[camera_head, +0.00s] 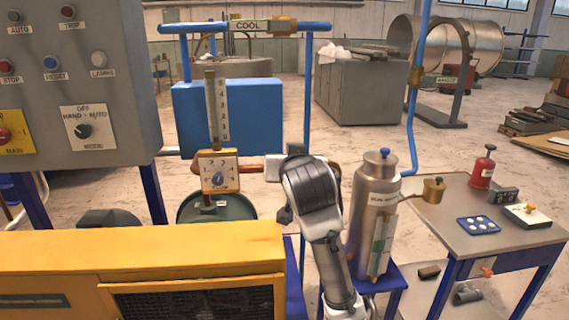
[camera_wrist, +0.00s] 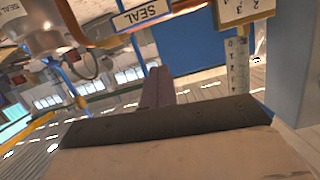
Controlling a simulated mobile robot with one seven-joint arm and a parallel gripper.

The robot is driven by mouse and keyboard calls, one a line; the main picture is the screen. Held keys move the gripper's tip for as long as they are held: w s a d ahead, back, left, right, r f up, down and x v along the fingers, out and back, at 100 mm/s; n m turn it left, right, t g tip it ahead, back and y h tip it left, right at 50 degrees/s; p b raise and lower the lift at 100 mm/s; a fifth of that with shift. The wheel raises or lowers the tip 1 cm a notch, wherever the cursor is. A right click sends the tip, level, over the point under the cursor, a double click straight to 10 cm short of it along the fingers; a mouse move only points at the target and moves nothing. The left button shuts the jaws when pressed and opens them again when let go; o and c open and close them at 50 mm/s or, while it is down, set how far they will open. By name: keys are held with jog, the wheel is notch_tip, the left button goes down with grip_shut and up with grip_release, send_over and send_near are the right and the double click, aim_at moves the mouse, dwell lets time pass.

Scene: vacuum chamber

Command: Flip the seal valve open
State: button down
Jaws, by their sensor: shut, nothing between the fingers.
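The seal valve's white SEAL plate (camera_wrist: 141,15) shows near the top of the wrist view, on a copper-coloured pipe. A second SEAL label is cut off at the upper left edge. I cannot make out the valve's handle or its position clearly. My gripper (camera_wrist: 159,72) is shut and empty, its fingers pointing up toward the plate in the wrist view. It appears just below the plate; I cannot tell whether it touches the pipe. In the head view my arm hides the gripper and most of the valve; a white fitting (camera_head: 272,168) on the pipe shows left of my wrist.
A dial box (camera_head: 218,172) with a tall scale stands left of my wrist. A steel flask (camera_head: 373,210) stands close on the right, beside a side table (camera_head: 448,225). A yellow cabinet (camera_head: 140,250) fills the front left, and a blue COOL pipe (camera_head: 245,26) crosses behind.

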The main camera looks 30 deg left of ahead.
jog(key=shift+b+v, duration=0.3)
jog(key=shift+v, duration=1.75)
jog(key=shift+r, duration=0.1)
jog(key=shift+s+a, duration=0.1)
